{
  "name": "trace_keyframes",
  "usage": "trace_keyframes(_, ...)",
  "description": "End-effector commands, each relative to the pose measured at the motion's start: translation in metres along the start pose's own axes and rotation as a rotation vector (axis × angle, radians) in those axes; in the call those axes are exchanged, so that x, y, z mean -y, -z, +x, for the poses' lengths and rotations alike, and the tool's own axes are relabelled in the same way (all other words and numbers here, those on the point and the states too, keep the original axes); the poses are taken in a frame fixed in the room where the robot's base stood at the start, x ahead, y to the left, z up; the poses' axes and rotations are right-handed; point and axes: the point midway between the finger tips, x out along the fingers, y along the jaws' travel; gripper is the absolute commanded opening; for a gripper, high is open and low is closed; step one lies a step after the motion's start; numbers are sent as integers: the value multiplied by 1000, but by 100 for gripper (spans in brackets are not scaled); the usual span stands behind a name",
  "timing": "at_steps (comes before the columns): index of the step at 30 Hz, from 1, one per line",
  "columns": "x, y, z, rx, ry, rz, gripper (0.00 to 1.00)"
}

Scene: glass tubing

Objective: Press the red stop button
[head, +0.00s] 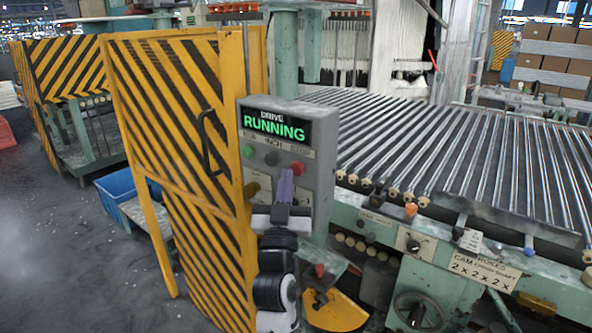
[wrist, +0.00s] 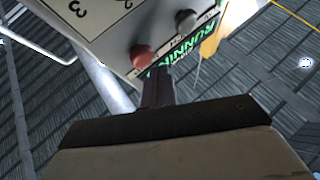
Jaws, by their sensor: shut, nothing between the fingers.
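The red stop button (head: 297,168) is at the right end of a row of buttons on the grey control box, below a lit green display reading "DRIVE RUNNING" (head: 275,125). It also shows in the wrist view (wrist: 141,56). My gripper (head: 286,174) is shut and empty, its fingers pointing up just below and left of the red button. In the wrist view the fingertips (wrist: 159,73) appear close beside the button. I cannot tell whether they touch it or how far they are from the panel.
A grey button (head: 271,158) and a green button (head: 247,151) sit left of the red one. A selector (head: 252,189) is lower left. A yellow-black striped door (head: 180,130) stands left, and a roller conveyor (head: 460,150) lies right.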

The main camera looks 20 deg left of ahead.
Motion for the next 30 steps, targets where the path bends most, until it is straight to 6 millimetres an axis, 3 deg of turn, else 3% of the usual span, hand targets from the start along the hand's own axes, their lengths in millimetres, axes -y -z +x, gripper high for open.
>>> trace_keyframes(30, -5, -5, 7, 0, 0, 0, 0)
